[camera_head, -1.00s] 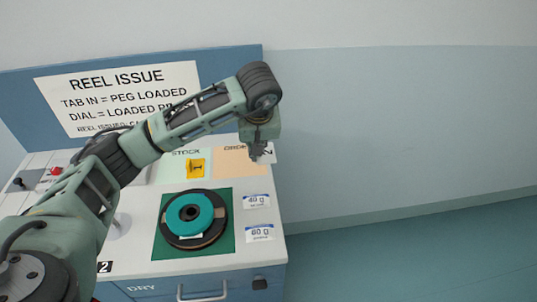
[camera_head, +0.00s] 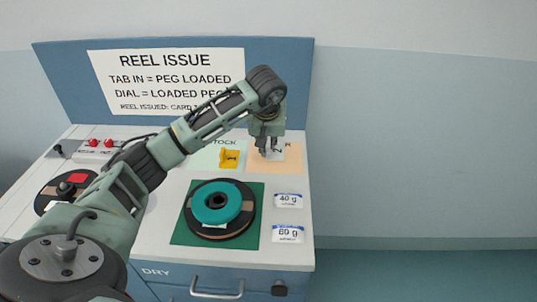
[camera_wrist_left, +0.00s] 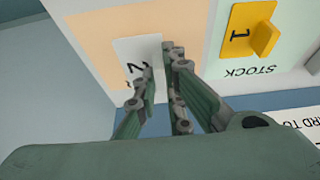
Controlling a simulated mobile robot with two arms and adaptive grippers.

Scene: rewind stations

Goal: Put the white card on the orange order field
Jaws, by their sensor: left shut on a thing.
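The white card (camera_wrist_left: 138,58), marked with a 2, is in my left gripper and lies over the orange order field (camera_wrist_left: 90,30) in the left wrist view. In the head view the card (camera_head: 278,153) shows partly behind the fingers, within the field's outline (camera_head: 290,166). My left gripper (camera_head: 268,151) points down there, shut on the card; its fingers (camera_wrist_left: 160,72) also show in the wrist view. I cannot tell whether the card touches the field. My right gripper is out of view.
A yellow card marked 1 (camera_head: 229,158) sits on the pale green stock field (camera_head: 204,157) just left. The blue back panel (camera_head: 280,70) stands behind.

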